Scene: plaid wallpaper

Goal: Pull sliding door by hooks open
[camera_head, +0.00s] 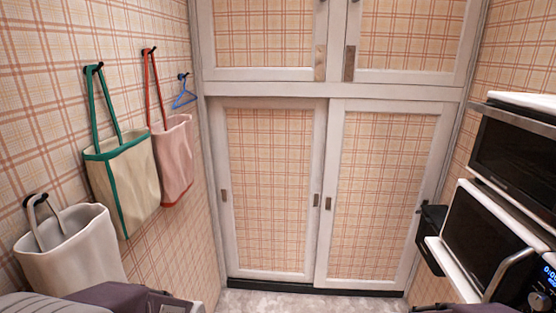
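Two lower sliding doors stand ahead in the head view, with white frames and plaid panels. The left door (268,190) has small dark recessed pulls near both side edges, one at its left edge (224,196) and one at its right edge (317,199). The right door (376,195) has a similar pull near its left edge (328,203) and a small dark hook-like piece at its right edge (421,208). Both doors look closed, meeting at the middle. Neither of my grippers shows.
Bags in white (70,250), beige-green (125,180) and pink (173,160), plus a blue hanger (184,97), hang on the left wall. Microwave-like appliances (490,240) and a black bin (430,240) stand at right. Upper cupboard doors (262,40) are shut. The floor (310,302) before the doors is clear.

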